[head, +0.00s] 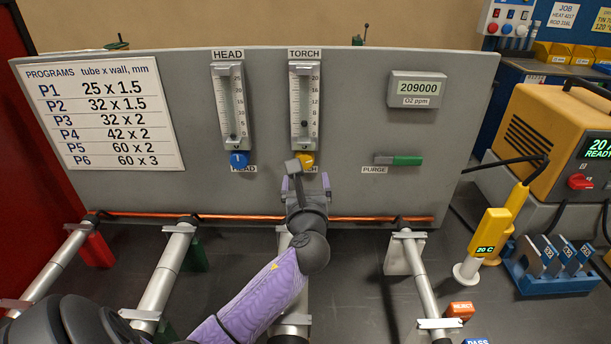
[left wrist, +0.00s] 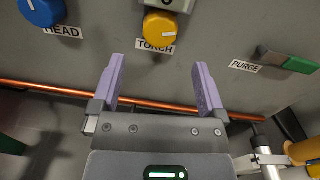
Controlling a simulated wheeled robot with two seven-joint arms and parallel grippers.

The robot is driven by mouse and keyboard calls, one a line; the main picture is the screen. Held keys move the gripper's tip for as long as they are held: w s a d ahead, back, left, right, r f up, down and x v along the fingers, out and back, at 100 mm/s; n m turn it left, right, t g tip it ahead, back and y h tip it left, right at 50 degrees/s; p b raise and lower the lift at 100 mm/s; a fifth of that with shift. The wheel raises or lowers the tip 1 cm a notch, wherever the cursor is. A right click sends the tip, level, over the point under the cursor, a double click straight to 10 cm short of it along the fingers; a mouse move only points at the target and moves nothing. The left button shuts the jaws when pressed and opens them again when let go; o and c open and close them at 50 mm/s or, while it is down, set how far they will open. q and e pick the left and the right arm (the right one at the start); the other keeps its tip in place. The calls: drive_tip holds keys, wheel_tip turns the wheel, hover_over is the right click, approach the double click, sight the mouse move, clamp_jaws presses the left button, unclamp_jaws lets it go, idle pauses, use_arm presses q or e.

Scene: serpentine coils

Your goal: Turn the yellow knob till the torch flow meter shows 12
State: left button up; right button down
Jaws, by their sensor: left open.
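The yellow knob (head: 306,160) sits under the torch flow meter (head: 304,105) on the grey panel, partly hidden behind my gripper in the head view. It shows fully in the left wrist view (left wrist: 161,28), with a pale line on its face. My left gripper (left wrist: 163,85) is open and empty. Its fingers are apart, pointing at the panel just below the knob and not around it. My right gripper does not show.
A blue knob (head: 239,160) under the head flow meter (head: 229,105) is to the left. A green purge handle (head: 407,160) is to the right. A copper tube (head: 350,218) runs along the panel's foot.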

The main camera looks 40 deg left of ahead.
sight(305, 164)
use_arm(q)
drive_tip(key=b+x, duration=0.1)
drive_tip(key=x, duration=0.5)
drive_tip(key=shift+w+a, duration=0.1)
drive_tip(key=shift+a, duration=0.1)
clamp_jaws()
